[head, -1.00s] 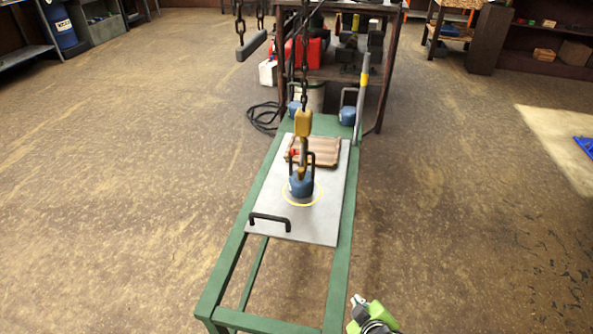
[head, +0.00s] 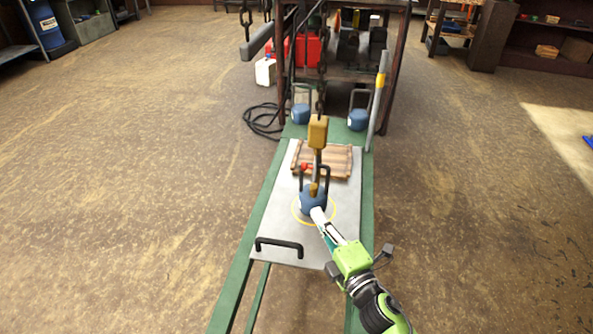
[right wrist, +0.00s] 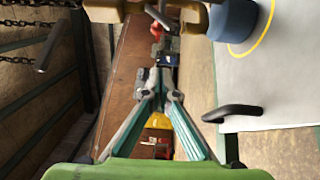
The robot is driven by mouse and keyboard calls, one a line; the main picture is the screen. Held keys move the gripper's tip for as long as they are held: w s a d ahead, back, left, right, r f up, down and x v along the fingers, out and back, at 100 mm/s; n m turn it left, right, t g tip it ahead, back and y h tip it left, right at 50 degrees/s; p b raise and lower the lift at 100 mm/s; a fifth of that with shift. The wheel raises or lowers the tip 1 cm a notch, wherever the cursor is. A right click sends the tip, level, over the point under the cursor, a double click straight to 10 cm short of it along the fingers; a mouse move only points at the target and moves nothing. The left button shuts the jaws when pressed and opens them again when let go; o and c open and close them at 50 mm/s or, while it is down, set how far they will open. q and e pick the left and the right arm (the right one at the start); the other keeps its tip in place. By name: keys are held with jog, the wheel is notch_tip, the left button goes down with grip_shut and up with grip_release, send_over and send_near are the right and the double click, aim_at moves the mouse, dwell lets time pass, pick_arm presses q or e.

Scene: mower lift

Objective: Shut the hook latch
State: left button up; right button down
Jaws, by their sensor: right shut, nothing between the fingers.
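The hook hangs on a chain under a yellow block (head: 318,132). Its shank and lower end (head: 315,188) meet the black handle of a blue weight (head: 311,200). A small red piece (head: 304,168) shows just left of the hook, perhaps its latch; red also shows near the top of the right wrist view (right wrist: 157,30). I cannot tell whether the latch is open or shut. My right gripper (head: 318,213) is shut and empty, its tips in front of the weight in the head view. Its fingers converge in the right wrist view (right wrist: 167,92). My left gripper is not in view.
The weight stands on a grey plate (head: 285,228) with a black handle (head: 278,246), on a green frame (head: 249,265). A wooden slatted piece (head: 335,160) lies behind it. Two more blue weights (head: 301,115) (head: 357,119) and a grey post (head: 377,100) stand beyond.

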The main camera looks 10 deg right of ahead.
aim_at(310, 167)
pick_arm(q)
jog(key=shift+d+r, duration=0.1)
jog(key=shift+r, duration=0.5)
pick_arm(e)
jog(key=d+x, duration=0.2)
jog(key=x, duration=1)
jog(key=shift+w+r+n, duration=0.3)
jog(key=shift+w+r, duration=0.05)
jog(key=shift+w, duration=0.2)
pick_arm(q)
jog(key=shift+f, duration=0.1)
